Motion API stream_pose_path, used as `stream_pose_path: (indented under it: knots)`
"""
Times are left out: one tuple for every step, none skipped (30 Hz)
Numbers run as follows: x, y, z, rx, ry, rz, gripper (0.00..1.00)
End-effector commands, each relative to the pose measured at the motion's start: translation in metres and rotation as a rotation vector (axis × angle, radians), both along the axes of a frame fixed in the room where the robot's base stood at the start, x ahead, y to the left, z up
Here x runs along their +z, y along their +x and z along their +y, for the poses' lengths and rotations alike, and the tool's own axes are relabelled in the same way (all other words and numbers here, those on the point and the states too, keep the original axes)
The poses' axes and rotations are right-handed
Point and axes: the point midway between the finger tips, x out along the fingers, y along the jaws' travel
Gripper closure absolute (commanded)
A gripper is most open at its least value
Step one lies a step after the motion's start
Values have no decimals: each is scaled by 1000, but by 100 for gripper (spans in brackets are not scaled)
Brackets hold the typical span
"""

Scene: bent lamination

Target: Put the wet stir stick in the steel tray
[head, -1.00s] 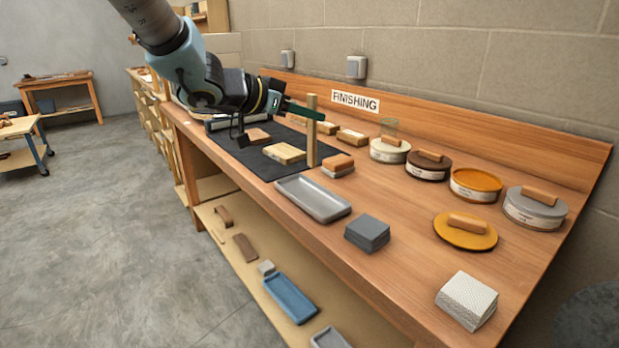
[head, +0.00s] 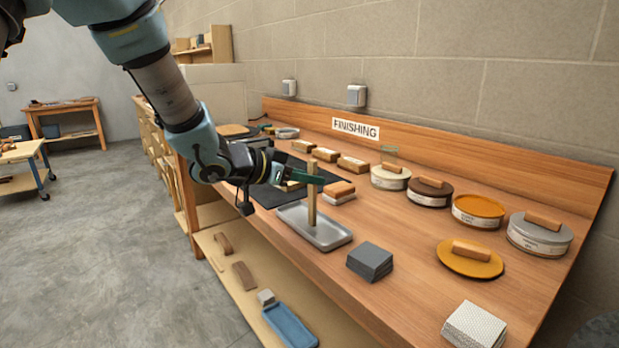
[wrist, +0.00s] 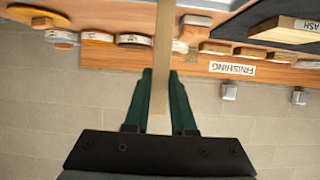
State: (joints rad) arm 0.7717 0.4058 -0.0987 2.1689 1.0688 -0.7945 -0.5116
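The stir stick (head: 312,192) is a pale wooden stick held upright in my gripper (head: 315,179). Its lower end overlaps the steel tray in the head view; I cannot tell whether it touches the tray floor. The wrist view shows the stick (wrist: 162,60) between the two green fingers of my gripper (wrist: 161,72), which are shut on it. The steel tray (head: 331,240) is a shallow grey rectangular tray on the bench, near its front edge. I cannot make out wetness on the stick.
Labelled tins (head: 478,210) line the back of the bench. A black mat (head: 270,196) lies left of the tray.

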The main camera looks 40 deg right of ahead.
Motion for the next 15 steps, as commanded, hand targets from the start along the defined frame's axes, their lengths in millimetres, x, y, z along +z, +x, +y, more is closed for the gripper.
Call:
stream_pose_path:
  knots:
    - [-1,0,0,0,1,0,72]
    - [0,0,0,0,1,0,69]
    - [0,0,0,0,1,0,64]
    - [0,0,0,0,1,0,61]
    - [0,0,0,0,1,0,57]
    - [0,0,0,0,1,0,53]
    - [0,0,0,0,1,0,50]
    - [0,0,0,0,1,0,46]
    - [0,0,0,0,1,0,46]
    - [0,0,0,0,1,0,46]
    - [0,0,0,0,1,0,46]
    - [0,0,0,0,1,0,46]
    - [0,0,0,0,1,0,46]
    - [0,0,0,0,1,0,46]
    - [0,0,0,0,1,0,46]
